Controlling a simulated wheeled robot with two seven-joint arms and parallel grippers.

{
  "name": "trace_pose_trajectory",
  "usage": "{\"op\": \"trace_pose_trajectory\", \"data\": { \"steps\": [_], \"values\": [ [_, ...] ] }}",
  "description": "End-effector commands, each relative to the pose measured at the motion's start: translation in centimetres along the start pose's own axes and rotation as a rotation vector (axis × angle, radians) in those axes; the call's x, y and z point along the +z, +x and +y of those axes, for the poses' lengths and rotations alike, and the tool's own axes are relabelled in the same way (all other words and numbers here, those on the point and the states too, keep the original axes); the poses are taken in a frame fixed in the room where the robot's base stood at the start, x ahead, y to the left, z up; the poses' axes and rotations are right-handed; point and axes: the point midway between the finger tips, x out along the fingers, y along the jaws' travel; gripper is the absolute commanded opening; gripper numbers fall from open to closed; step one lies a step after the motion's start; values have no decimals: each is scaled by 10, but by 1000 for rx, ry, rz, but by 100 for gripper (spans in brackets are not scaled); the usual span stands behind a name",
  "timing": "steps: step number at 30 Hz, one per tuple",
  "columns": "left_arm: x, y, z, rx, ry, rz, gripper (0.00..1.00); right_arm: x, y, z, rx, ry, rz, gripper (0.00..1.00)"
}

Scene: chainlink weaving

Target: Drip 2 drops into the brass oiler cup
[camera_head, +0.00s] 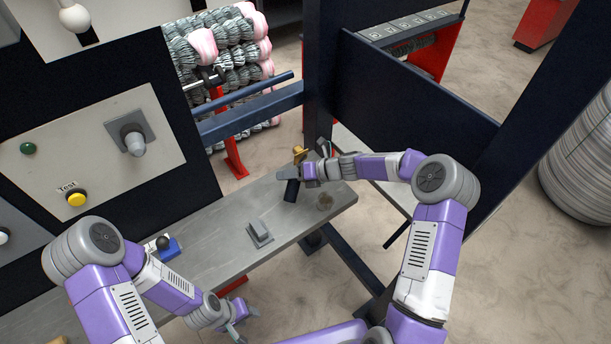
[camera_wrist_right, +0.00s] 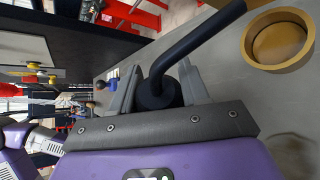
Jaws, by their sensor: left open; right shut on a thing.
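The brass oiler cup (camera_head: 299,152) stands by the bench's far edge in the head view, partly behind my right gripper. In the right wrist view the round, open brass cup (camera_wrist_right: 278,39) is at the upper right. My right gripper (camera_head: 287,174) is shut on a dark oiler (camera_head: 291,191) with a long bent spout (camera_wrist_right: 195,45). In the wrist view the spout reaches toward the top edge, left of the cup in the picture. Its tip is cut off or hard to make out, and no drop shows. My left gripper (camera_head: 236,328) is open and empty, low beside the bench's front edge.
The grey bench (camera_head: 215,245) carries a small grey block (camera_head: 259,233) and a blue block with a black knob (camera_head: 166,247). A round dark mark (camera_head: 325,201) lies near its right end. A panel with a yellow button (camera_head: 76,199) is at left. Dark posts and beams stand behind.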

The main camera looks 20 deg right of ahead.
Motion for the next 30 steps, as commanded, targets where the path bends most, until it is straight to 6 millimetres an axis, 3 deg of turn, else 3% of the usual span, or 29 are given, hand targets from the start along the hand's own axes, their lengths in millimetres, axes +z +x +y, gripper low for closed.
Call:
{"op": "trace_pose_trajectory", "data": {
  "steps": [10, 30],
  "values": [
    [0, -7, 3, 0, 0, 0, 43, 4, -3, 6, 1, 0, 0, 9],
    [2, -57, 21, 0, 0, 0, 43, 33, -29, 44, 1, 1, 0, 9]
  ]
}}
